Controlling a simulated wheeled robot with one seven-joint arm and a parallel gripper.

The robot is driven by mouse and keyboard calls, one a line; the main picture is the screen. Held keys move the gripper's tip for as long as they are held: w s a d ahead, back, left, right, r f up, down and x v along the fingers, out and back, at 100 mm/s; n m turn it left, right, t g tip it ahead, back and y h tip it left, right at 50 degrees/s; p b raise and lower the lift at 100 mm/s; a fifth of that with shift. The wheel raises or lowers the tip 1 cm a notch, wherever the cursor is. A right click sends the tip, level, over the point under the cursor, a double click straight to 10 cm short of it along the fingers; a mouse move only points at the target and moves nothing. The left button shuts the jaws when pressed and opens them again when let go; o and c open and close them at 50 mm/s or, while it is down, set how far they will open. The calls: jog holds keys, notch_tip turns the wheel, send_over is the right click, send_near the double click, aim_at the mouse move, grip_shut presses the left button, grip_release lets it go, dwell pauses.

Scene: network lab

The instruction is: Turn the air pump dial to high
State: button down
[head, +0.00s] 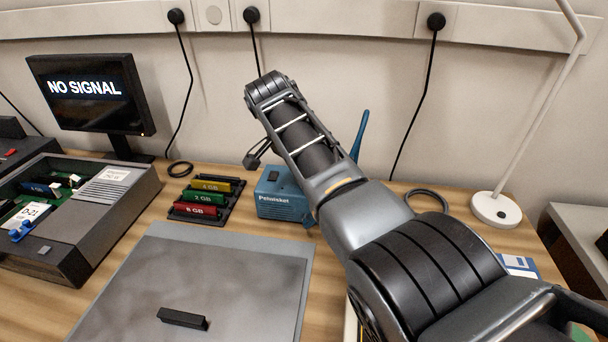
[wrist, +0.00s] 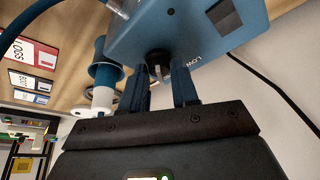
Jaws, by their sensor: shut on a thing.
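The air pump appears to be the blue box (head: 284,200) on the bench in the head view, partly covered by my arm. In the wrist view a blue housing (wrist: 205,35) fills the top, with a black dial (wrist: 158,66) on its face. Small white lettering that seems to read "LOW" is beside the dial. My gripper (wrist: 161,82) has its two dark blue fingers shut on the dial, one on each side. The dial's exact pointing direction is hard to tell.
A grey mat (head: 215,265) with a black bar (head: 183,318) lies in front. Memory modules (head: 202,198) sit left of the pump, beside an open computer case (head: 75,220). A monitor (head: 90,95) stands behind. A white lamp base (head: 495,209) is at right. Labelled disks (wrist: 33,54) show in the wrist view.

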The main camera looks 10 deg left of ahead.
jog(key=shift+m+b, duration=0.55)
jog(key=shift+m, duration=0.25)
jog(key=shift+h, duration=0.3)
jog(key=c, duration=0.9)
grip_release()
jog(key=shift+o, duration=0.2)
jog(key=shift+r, duration=0.1)
jog(key=v, duration=0.7)
jog(key=shift+r, duration=0.3)
jog(key=shift+w, duration=0.1)
